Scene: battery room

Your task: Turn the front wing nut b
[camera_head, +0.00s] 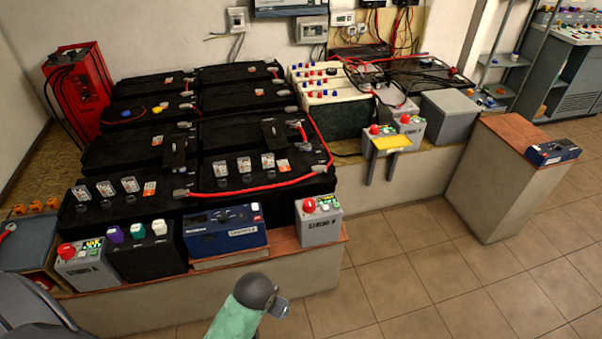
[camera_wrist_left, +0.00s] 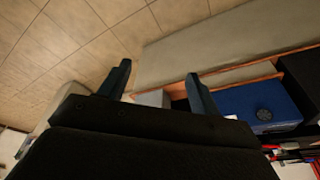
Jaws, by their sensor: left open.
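I cannot make out front wing nut b in either view. The front-right battery (camera_head: 300,180) has a black top with several small clear-capped fittings and a red cable along its front edge. A grey box marked STRING B (camera_head: 319,222), with a red knob, stands on the ledge in front of it. In the left wrist view, my left gripper (camera_wrist_left: 158,72) is open, its two dark fingers apart with nothing between them. The blue unit (camera_wrist_left: 258,103) is to the right of the fingers. A green-and-grey part of my arm shows at the bottom of the head view, in front of the ledge.
The blue unit (camera_head: 225,231) stands on the ledge between the STRING A box (camera_head: 85,265) and the STRING B box. More batteries (camera_head: 235,72) fill the back. A pedestal (camera_head: 503,180) stands at the right. The tiled floor (camera_head: 420,280) is clear at the lower right.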

